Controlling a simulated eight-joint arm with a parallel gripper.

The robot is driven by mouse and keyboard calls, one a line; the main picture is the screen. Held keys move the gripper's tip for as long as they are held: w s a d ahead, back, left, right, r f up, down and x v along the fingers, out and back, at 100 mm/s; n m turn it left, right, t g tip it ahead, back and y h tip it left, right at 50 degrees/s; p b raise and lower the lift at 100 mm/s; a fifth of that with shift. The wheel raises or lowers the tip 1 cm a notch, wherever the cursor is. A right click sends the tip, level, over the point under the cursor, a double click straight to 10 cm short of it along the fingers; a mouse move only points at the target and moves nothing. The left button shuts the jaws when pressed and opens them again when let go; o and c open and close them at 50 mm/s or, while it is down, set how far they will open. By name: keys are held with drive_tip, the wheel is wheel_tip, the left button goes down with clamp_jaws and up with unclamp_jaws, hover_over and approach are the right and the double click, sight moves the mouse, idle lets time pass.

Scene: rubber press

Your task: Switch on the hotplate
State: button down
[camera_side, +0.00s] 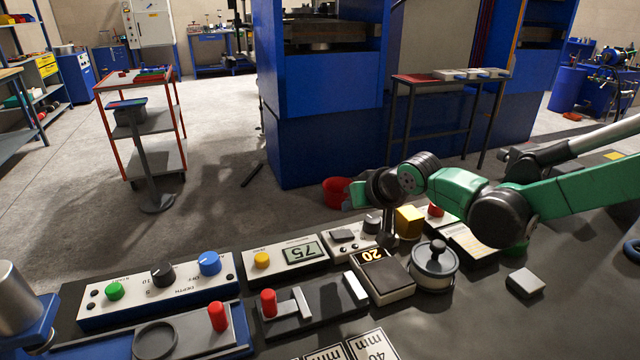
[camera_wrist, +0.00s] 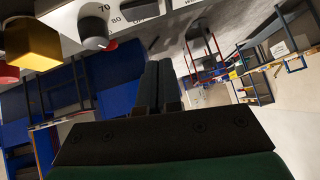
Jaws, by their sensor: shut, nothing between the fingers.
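The knob also shows in the wrist view (camera_wrist: 94,28), beside the marks 70 and 80. My gripper (camera_side: 388,240) points down just behind the display unit, close to the panel. Its fingers (camera_wrist: 158,85) are together and empty. Whether they touch anything is unclear.
A lidded metal pot (camera_side: 435,268) stands right of the unit. A yellow cube (camera_side: 409,220) and a red button (camera_side: 436,210) are close to my gripper. A panel reading 75 (camera_side: 302,252) and red-handled fixtures (camera_side: 269,303) lie left. The right front bench is mostly clear.

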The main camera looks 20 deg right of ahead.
sight(333, 233)
drive_tip(key=f, duration=0.1)
drive_tip(key=w+f, duration=0.1)
drive_tip(key=f, duration=0.1)
drive_tip(key=w+f, duration=0.1)
drive_tip(key=f, duration=0.1)
drive_tip(key=shift+w+a+f, duration=0.1)
drive_tip(key=shift+w+a, duration=0.1)
drive_tip(key=shift+a, duration=0.2)
drive_tip(key=shift+a+f, duration=0.1)
drive_tip(key=shift+f, duration=0.5)
drive_tip(key=shift+a+f+h, duration=0.15)
drive_tip(key=shift+f+h, duration=0.15)
drive_tip(key=shift+r, duration=0.1)
drive_tip(key=shift+d+r, duration=0.25)
drive_tip(key=shift+d, duration=0.6)
